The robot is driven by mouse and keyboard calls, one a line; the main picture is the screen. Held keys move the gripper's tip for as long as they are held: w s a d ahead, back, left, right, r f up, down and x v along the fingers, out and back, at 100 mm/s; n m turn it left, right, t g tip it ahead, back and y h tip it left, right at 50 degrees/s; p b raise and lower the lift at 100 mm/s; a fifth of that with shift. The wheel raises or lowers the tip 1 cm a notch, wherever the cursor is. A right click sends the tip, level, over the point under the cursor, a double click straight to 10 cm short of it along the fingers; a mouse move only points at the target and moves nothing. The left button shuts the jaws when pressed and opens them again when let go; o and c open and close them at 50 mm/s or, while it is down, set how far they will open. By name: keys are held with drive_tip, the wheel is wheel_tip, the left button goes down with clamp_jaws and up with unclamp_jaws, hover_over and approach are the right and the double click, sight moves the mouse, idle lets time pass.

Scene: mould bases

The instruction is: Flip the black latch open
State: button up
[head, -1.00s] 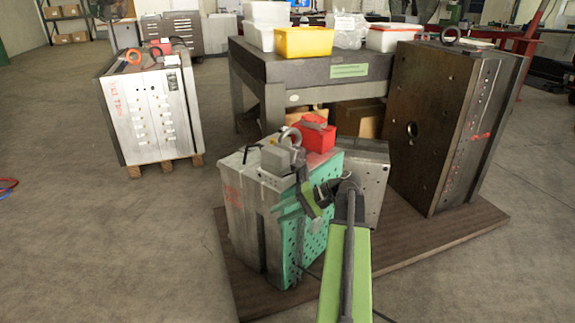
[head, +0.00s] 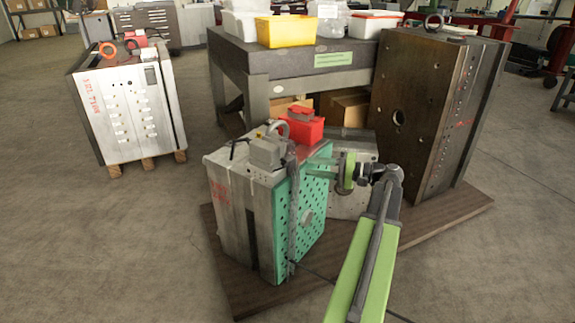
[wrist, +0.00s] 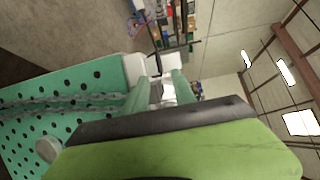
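A steel mould base with a green, perforated side plate (head: 305,235) stands on a brown wooden board, and the plate also fills the left of the wrist view (wrist: 30,150). I cannot clearly pick out the black latch. My gripper (head: 318,165) is by the upper right of the green plate. Its two pale green fingers (wrist: 160,78) are apart, with nothing seen held between them.
A grey box (head: 266,152), a lifting ring and a red bin (head: 296,130) sit on top of the mould. A tall dark mould (head: 425,120) stands right, and a heavy table (head: 300,68) behind. Bare floor (head: 110,235) is clear at left.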

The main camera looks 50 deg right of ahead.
sight(289, 164)
drive_tip(key=x, duration=0.8)
drive_tip(key=shift+w+a, duration=0.2)
drive_tip(key=shift+w, duration=0.15)
clamp_jaws()
